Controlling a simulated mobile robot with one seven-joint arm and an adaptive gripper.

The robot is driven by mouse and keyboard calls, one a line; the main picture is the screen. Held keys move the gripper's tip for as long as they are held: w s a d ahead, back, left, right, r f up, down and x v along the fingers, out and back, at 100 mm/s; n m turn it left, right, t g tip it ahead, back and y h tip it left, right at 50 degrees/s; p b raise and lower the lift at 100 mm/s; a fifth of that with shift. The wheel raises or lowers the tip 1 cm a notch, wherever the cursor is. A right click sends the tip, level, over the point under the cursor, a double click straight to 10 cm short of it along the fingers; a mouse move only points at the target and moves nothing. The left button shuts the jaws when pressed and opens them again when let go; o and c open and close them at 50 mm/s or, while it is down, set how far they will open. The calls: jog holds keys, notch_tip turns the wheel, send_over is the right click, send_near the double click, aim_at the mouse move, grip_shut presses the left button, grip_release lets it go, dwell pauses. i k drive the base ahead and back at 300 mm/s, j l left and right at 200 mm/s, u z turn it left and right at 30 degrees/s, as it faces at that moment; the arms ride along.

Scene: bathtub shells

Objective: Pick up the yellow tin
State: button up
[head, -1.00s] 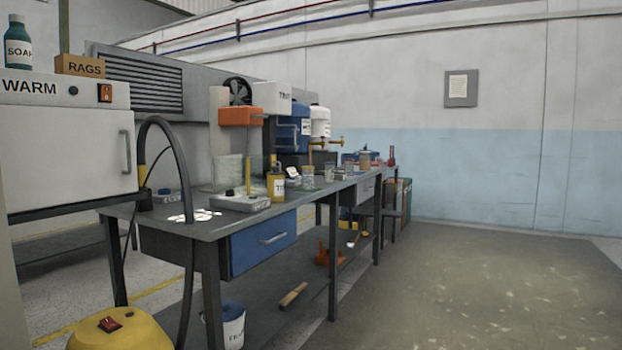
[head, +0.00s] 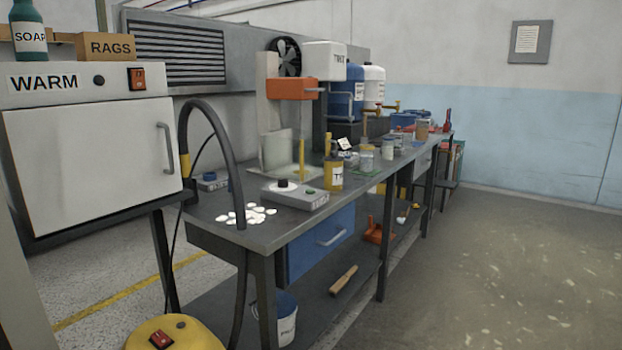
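The label's text is only partly readable. My gripper is not in view, and nothing is seen touching the tin.
White pieces (head: 246,215) lie on the bench's near end. A black hose (head: 232,170) arches over that end from a yellow machine (head: 175,334) on the floor. Jars (head: 366,160) stand beyond the tin. A white WARM cabinet (head: 92,160) is at left. The floor at right (head: 500,280) is clear.

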aim_at(333, 180)
jog(key=i+j+z, duration=0.1)
jog(key=i+l+u, duration=0.1)
jog(key=u, duration=0.3)
jog(key=l+u, duration=0.15)
jog(key=u, duration=0.2)
jog(key=i+l+u, duration=0.1)
jog(key=u, duration=0.3)
jog(key=l+u, duration=0.25)
jog(key=l, duration=0.4)
jog(key=l+u, duration=0.25)
jog(key=l, duration=0.4)
jog(key=i+l, duration=0.1)
jog(key=l, duration=0.75)
jog(key=i+l+u, duration=0.1)
jog(key=l, duration=0.35)
jog(key=i+l, duration=0.3)
